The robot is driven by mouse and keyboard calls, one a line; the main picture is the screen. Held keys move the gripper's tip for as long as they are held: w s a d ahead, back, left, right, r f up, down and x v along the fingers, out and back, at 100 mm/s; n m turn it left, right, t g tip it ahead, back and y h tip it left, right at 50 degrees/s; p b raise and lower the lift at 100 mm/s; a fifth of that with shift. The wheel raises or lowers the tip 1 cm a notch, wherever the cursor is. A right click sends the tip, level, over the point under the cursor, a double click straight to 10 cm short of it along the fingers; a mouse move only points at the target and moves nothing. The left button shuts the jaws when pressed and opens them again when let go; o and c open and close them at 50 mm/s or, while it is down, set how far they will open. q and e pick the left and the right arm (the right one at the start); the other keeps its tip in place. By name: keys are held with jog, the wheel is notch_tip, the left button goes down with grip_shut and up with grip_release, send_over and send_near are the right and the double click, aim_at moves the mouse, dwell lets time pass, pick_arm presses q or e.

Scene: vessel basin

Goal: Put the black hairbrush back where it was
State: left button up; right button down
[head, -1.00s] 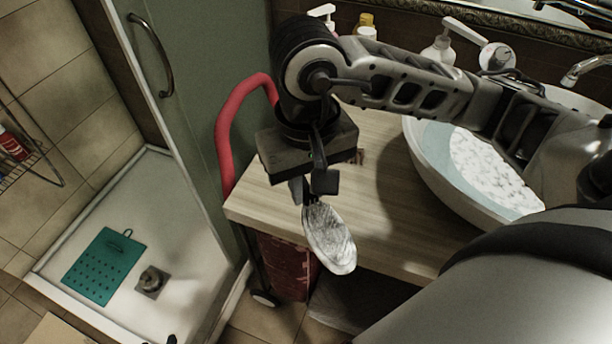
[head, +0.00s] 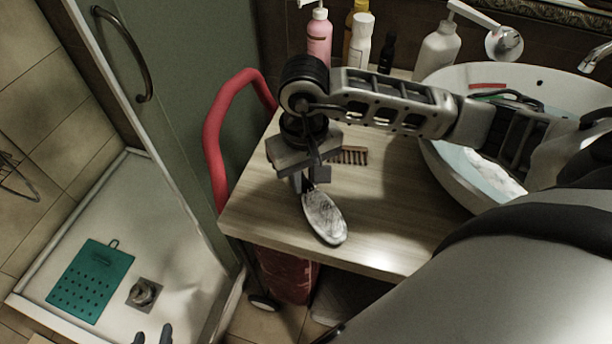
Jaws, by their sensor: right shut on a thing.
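The hairbrush (head: 324,217) shows as an oval head with a pale grey, dark-flecked face; I see no clearly black part of it apart from the gripper. My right gripper (head: 308,187) is shut on its upper end, and the head points down and to the right. The brush is over the front left part of the wooden countertop (head: 390,220); I cannot tell if it touches the wood. The fingers hide the handle end. Two dark fingertips of my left gripper (head: 152,336) show at the bottom edge, apart and empty, over the shower tray.
A brown comb (head: 352,155) lies behind the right gripper. Bottles, including a pink one (head: 319,40) and a white pump bottle (head: 438,50), line the back. The basin (head: 445,165) is at right. A red tubular handle (head: 213,135) stands at the counter's left edge.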

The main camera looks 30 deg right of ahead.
aim_at(305, 183)
jog(key=shift+s+f, duration=0.1)
jog(key=shift+s, duration=0.05)
jog(key=shift+f, duration=0.2)
jog(key=c, duration=1.3)
grip_release()
notch_tip(305, 183, up, 12)
jog(key=b, duration=0.1)
jog(key=shift+r, duration=0.2)
